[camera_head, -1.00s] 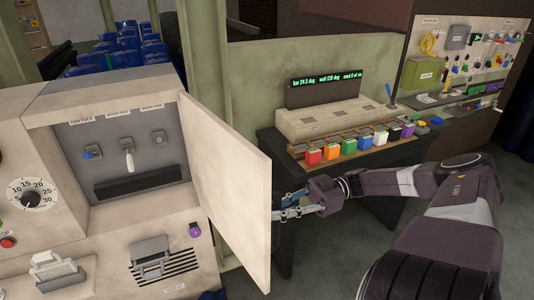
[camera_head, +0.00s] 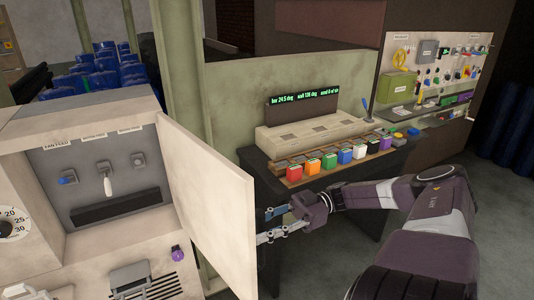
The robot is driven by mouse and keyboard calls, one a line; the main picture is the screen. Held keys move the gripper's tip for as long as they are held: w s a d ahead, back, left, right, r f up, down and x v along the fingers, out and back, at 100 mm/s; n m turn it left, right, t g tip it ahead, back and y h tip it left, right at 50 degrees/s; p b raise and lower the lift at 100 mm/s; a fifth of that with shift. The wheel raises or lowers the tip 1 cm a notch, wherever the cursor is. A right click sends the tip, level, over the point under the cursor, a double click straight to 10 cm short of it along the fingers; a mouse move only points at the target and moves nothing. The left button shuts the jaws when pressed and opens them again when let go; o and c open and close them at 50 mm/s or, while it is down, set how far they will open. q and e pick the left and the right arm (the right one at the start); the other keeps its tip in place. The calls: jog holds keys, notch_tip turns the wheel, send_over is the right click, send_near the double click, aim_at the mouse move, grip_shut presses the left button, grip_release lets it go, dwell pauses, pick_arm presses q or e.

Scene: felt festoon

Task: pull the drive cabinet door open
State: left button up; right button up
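The drive cabinet door (camera_head: 205,200) is a plain cream panel, swung well out from the cabinet (camera_head: 95,105) on its right side. The grey recess behind it shows a blue-tipped lever (camera_head: 68,179), a white-handled lever (camera_head: 106,185) and another small switch (camera_head: 139,160). My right gripper (camera_head: 268,226) is at the door's free right edge, its two fingers spread apart. The door edge hides the fingertips, so I cannot tell whether they touch its back. My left gripper is out of view.
A dark table (camera_head: 330,190) with a row of coloured blocks (camera_head: 330,161) and a green-text display (camera_head: 303,103) stands behind my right arm. A tool board (camera_head: 440,65) is at the far right.

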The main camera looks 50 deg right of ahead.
jog(key=v, duration=1.2)
jog(key=shift+f, duration=0.1)
dwell(0.4)
